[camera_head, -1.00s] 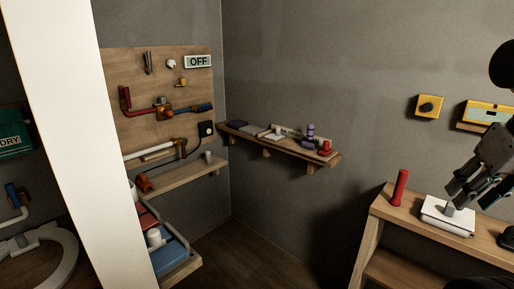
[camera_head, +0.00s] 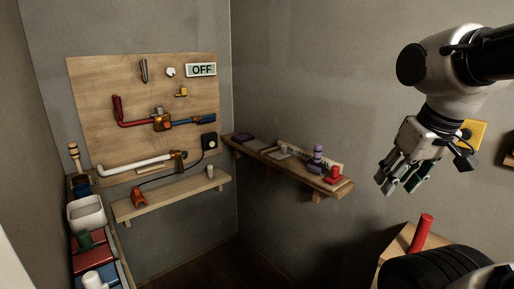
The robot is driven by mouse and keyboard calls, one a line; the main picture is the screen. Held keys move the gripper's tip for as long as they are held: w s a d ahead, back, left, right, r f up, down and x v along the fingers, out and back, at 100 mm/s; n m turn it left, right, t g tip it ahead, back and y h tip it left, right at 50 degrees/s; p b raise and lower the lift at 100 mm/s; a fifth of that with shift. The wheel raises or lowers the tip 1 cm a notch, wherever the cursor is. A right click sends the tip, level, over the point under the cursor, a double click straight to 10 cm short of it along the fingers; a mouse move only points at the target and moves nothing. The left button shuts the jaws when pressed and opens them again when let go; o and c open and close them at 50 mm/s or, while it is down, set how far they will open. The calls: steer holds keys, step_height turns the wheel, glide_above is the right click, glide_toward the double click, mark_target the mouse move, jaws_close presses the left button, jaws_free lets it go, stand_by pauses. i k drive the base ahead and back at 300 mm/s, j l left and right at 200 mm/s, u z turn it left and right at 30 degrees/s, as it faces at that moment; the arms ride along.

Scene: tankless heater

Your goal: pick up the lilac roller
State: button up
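A lilac, upright, stacked-looking object (camera_head: 317,158), which looks like the roller, stands on the wall shelf (camera_head: 268,160) near its right end. It is close behind a red object (camera_head: 333,175). My gripper (camera_head: 396,186) hangs in the air to the right of the shelf, fingers pointing down. Its fingers are spread and nothing shows between them. It is apart from the lilac object in the picture; how far in depth I cannot tell.
A wooden pipe board (camera_head: 95,100) with an OFF sign (camera_head: 201,70) hangs at left, above a small shelf (camera_head: 180,195). Bins (camera_head: 87,214) line the left side. A red cylinder (camera_head: 421,232) stands on a bench at lower right. Floor between is clear.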

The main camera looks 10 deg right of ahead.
mark_target(314, 165)
steer(key=i+j+z, duration=0.25)
steer(key=i+j, duration=0.15)
steer(key=i+j+z, duration=0.25)
steer(key=j, duration=0.3)
steer(key=i+l, duration=0.05)
steer(key=i, duration=0.05)
